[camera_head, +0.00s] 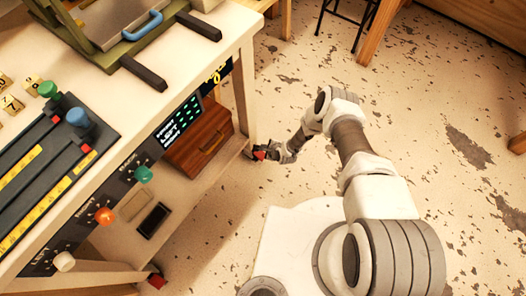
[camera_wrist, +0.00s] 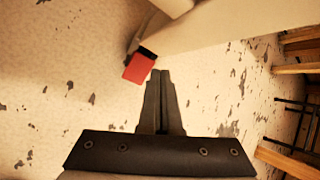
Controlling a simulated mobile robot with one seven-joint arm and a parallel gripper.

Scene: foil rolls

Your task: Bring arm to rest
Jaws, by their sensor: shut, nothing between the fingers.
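My gripper (camera_head: 267,154) hangs low over the floor, just right of the white workbench (camera_head: 237,100), near the foot of a bench leg. In the wrist view its two dark fingers (camera_wrist: 160,76) are together with nothing between them. A red cap (camera_wrist: 139,68) on the end of the bench leg shows just left of the fingertips; I cannot tell whether they touch. My arm bends out over the floor on the right and comes back toward the bench.
A control panel with coloured knobs (camera_head: 104,215) fronts the bench. A wooden drawer box (camera_head: 199,141) sits on its lower shelf. A tray with a blue handle (camera_head: 143,25) is on top. Wooden furniture legs (camera_head: 378,35) stand at the back. Speckled floor (camera_head: 440,90) is open at right.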

